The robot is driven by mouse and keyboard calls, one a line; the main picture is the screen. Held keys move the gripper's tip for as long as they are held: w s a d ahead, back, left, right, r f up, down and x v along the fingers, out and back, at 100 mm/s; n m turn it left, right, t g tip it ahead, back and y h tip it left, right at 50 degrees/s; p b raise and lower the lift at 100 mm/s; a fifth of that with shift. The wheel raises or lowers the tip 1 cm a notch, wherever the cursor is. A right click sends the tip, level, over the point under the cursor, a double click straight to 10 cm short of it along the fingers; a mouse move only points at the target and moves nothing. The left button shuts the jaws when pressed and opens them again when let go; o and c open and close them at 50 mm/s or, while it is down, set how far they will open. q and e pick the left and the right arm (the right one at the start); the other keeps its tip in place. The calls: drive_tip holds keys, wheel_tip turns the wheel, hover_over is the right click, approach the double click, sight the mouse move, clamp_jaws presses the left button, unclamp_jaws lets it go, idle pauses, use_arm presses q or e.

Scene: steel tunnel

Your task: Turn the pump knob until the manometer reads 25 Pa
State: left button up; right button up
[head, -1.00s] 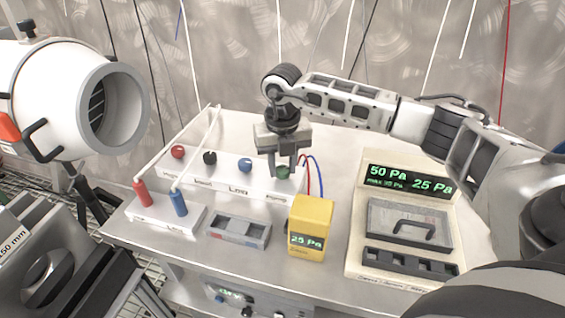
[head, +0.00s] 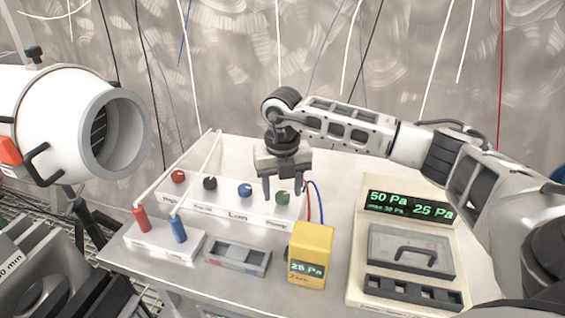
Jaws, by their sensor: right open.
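The green pump knob (head: 282,198) sits at the right end of a white panel (head: 228,205) on the bench. My right gripper (head: 283,193) is open, pointing down, with its fingers above and around the knob in the picture; the knob shows clearly between the fingertips, and I see no contact. The yellow manometer (head: 311,252) stands upright in front of the panel and its green display reads 25 Pa. A beige console (head: 408,207) at the right shows 50 Pa and 25 Pa. My left gripper is not in view.
Red, black and blue knobs (head: 245,190) line the panel left of the pump knob. A block with red and blue plugs (head: 165,240) and a grey tray (head: 238,257) stand in front. Red and blue hoses run behind the manometer. A large white cylinder (head: 75,120) stands at left.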

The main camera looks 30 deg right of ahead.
sight(283, 194)
wheel_tip(283, 194, up, 15)
drive_tip(key=shift+r+b, duration=0.15)
drive_tip(key=shift+b, duration=0.2)
idle(0.4)
